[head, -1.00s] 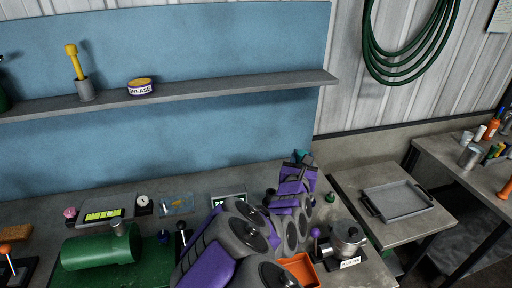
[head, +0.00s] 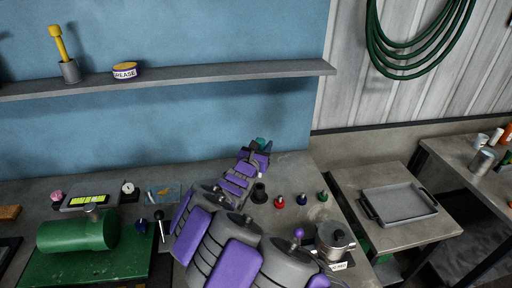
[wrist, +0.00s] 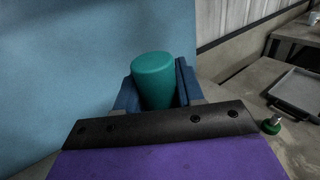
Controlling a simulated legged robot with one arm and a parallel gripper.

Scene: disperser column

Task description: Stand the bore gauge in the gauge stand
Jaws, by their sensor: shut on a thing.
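My gripper (head: 258,155) is at the back of the bench, raised in front of the blue panel. It is shut on a teal cylinder (wrist: 154,80), which I take to be the bore gauge's handle; its top also shows in the head view (head: 263,143). The handle looks roughly upright between the blue jaws in the wrist view. The gauge's lower part is mostly hidden. A black round holder (head: 259,193), probably the gauge stand, stands on the bench just below my gripper in the picture. I cannot tell whether the gauge touches it.
Red (head: 279,202), blue (head: 302,199) and green (head: 323,195) knobbed pieces stand right of the holder. A metal pot (head: 333,237) is at the bench's right edge. A green cylinder (head: 78,233) lies left. A shelf (head: 200,82) runs above.

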